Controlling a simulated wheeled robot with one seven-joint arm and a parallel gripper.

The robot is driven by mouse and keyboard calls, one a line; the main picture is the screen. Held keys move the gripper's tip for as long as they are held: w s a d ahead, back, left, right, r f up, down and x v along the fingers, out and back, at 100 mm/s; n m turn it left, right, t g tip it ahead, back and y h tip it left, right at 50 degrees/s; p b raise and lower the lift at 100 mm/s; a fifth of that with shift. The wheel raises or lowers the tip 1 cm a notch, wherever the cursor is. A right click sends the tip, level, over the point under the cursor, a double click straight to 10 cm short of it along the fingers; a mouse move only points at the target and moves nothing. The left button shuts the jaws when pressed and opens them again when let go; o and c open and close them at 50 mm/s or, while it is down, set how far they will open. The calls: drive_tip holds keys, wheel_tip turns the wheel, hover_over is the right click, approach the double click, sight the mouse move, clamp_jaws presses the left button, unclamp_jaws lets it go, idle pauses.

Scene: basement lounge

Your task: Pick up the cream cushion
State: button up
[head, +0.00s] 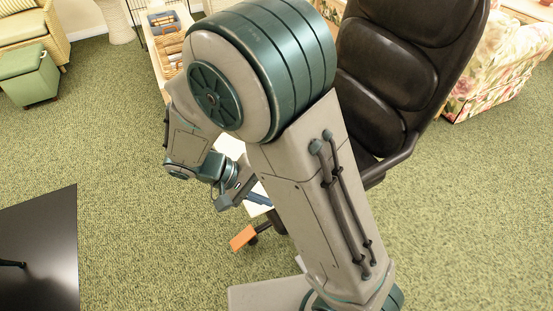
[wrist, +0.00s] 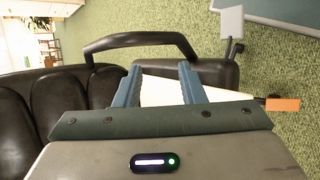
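The cream cushion (wrist: 163,91) lies on the seat of a black office chair (wrist: 88,92). In the head view only pale patches of the cushion (head: 231,147) show past my arm. My gripper (wrist: 158,70) is at the seat, with its two blue fingers spread apart. Cream surface shows between the fingers and continues right beyond the right finger. I cannot tell whether the fingers touch it. In the head view my gripper (head: 256,198) is partly hidden by its own links.
The chair's black armrest (wrist: 142,42) arches beyond the fingers. An orange block (head: 242,237) sticks out low by the chair. A dark table (head: 45,245) stands at lower left, a green ottoman (head: 28,76) at upper left, a floral sofa (head: 490,75) at upper right. Carpet between is clear.

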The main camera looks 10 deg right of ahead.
drive_tip(key=a+f+n+t+h+b, duration=0.2)
drive_tip(key=a+f+t+h+b, duration=0.3)
drive_tip(key=f, duration=0.5)
drive_tip(key=n+t+b, duration=0.2)
drive_tip(key=t+b, duration=0.1)
drive_tip(key=t, duration=0.3)
approach(265, 206)
drive_tip(key=x, duration=0.4)
drive_tip(key=shift+d+f, duration=0.1)
drive_tip(key=shift+d, duration=0.15)
drive_tip(key=shift+f+b+x, duration=0.2)
drive_tip(key=shift+b+x, duration=0.55)
drive_tip(key=shift+x, duration=2)
drive_tip(key=shift+w, duration=0.1)
drive_tip(key=shift+a, duration=0.1)
clamp_jaws()
